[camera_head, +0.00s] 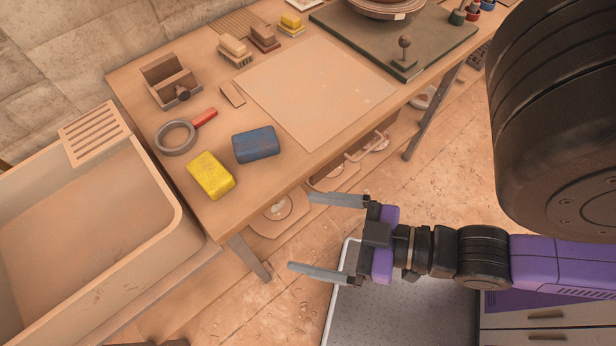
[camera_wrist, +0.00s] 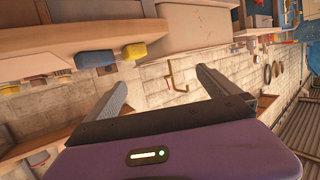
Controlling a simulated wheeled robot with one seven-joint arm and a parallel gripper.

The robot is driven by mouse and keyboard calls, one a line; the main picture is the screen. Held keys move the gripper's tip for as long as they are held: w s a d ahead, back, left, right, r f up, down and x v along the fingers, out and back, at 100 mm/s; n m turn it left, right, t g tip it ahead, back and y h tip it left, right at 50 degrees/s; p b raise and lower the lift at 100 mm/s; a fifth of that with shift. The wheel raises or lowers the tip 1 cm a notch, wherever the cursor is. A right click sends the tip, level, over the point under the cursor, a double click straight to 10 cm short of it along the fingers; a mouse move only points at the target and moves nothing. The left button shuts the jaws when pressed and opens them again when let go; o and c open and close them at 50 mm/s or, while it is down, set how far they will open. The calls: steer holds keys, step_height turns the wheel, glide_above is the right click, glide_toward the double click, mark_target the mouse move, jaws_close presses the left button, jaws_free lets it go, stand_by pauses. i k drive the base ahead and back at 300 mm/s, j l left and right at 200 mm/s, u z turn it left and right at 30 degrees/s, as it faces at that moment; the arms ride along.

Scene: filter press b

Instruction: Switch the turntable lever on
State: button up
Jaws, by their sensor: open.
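The turntable (camera_head: 385,9) is a round brown disc at the top edge of the head view, partly cut off. It sits on a dark green base (camera_head: 345,29) on the wooden table. Its lever (camera_head: 404,48), a short stalk with a round brown knob, stands upright near the front right corner of the base. I cannot tell its on or off position. My gripper (camera_head: 301,232) is open and empty, off the table's front edge, well below and left of the lever in the picture. Its two fingers also show in the wrist view (camera_wrist: 158,82), with nothing between them.
The table holds a yellow sponge (camera_head: 211,176), a blue block (camera_head: 256,145), a magnifier-like ring tool (camera_head: 176,137), a wooden holder (camera_head: 170,80) and a pale sheet (camera_head: 315,90). Small paint pots (camera_head: 457,17) stand right of the turntable. A basin (camera_head: 85,225) lies left.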

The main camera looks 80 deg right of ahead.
mark_target(404, 41)
steer(key=z, duration=0.4)
steer(key=l+z, duration=0.15)
steer(key=z, duration=0.25)
steer(key=l+z, duration=0.1)
steer(key=z, duration=0.75)
steer(key=k+j, duration=0.15)
steer(key=j, duration=0.2)
steer(key=k+j, duration=0.15)
steer(key=j, duration=0.2)
steer(key=k+j+z, duration=0.1)
steer(key=j, duration=0.25)
steer(key=k+j, duration=0.2)
steer(key=j, duration=0.15)
